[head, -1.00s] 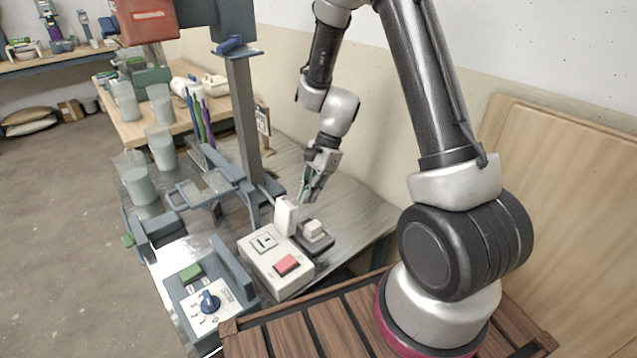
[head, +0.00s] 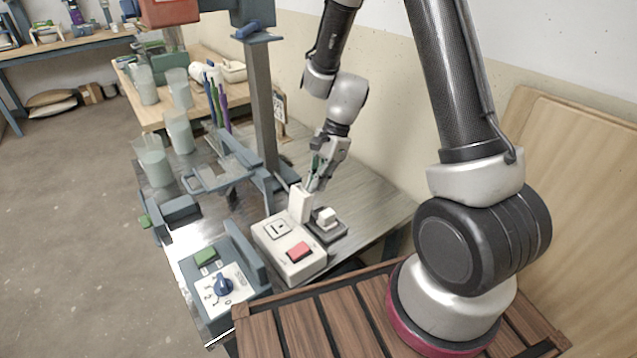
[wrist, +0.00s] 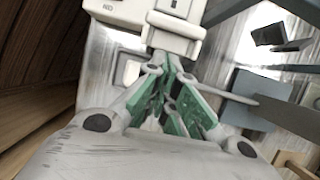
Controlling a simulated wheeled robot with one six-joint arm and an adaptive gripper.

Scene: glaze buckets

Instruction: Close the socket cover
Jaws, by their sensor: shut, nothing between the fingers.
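The socket cover (head: 300,203) is a white flap standing upright at the back edge of a pale socket box (head: 283,262) with a red button. In the wrist view, the cover (wrist: 172,42) is just ahead of the fingertips. My gripper (head: 314,186) is shut and empty, with its tips close behind the cover near its top. The same green-padded fingers fill the middle of the wrist view (wrist: 163,62). I cannot tell whether the tips touch the cover.
A dark base with a white block (head: 327,218) sits right of the cover. A grey control box with a blue knob (head: 223,286) stands front left. A steel column (head: 262,110) rises left of my gripper. Cups of pale liquid (head: 152,160) stand farther left. The metal bench is clear at right.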

